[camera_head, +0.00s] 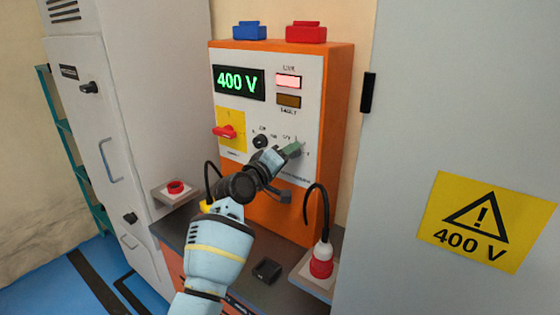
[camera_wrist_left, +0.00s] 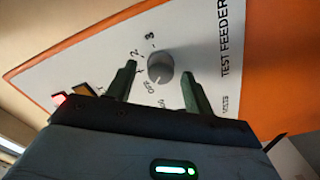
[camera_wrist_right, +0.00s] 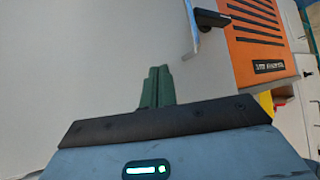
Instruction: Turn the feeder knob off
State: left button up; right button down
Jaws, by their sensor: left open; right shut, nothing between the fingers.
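The feeder knob (camera_wrist_left: 160,67) is a round grey dial on the white panel marked TEST FEEDER, with OFF, 2 and 3 printed around it. Which mark it points to is too small to tell. My left gripper (camera_wrist_left: 158,74) is open, with one green finger on each side of the knob; I cannot tell whether they touch it. In the head view my left gripper (camera_head: 287,152) is at the lower right of the orange unit's panel (camera_head: 310,75) and hides the knob. My right gripper (camera_wrist_right: 157,72) is shut and empty before a plain grey surface; it is outside the head view.
The panel also has a lit 400 V display (camera_head: 239,82), a red switch (camera_head: 226,131) and a black knob (camera_head: 261,141). A red plug (camera_head: 321,262) stands at right. A red button box (camera_head: 176,188) is at left. A grey cabinet (camera_head: 430,110) fills the right side.

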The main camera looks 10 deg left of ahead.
pick_arm(q)
jog(key=v, duration=0.7)
jog(key=shift+s, duration=0.25)
jog(key=shift+a+f, duration=0.1)
jog(key=s+a+f+m+g+y, duration=0.1)
jog(key=s+f, duration=0.4)
jog(key=f, duration=0.4)
jog(key=s+a+f+m+g+y, duration=0.1)
jog(key=s+f, duration=0.3)
jog(key=f, duration=0.4)
jog(key=s+a+f+m+g+y, duration=0.1)
jog(key=s+f+y, duration=0.1)
jog(key=s+f, duration=0.5)
jog(key=s+f+m+g, duration=0.2)
jog(key=s+f+m, duration=0.1)
jog(key=s+f, duration=0.6)
jog(key=s+f+m+g, duration=0.2)
jog(key=s+f, duration=0.6)
jog(key=s, duration=0.8)
jog(key=shift+s+f+m+y, duration=0.4)
jog(key=shift+m, duration=0.2)
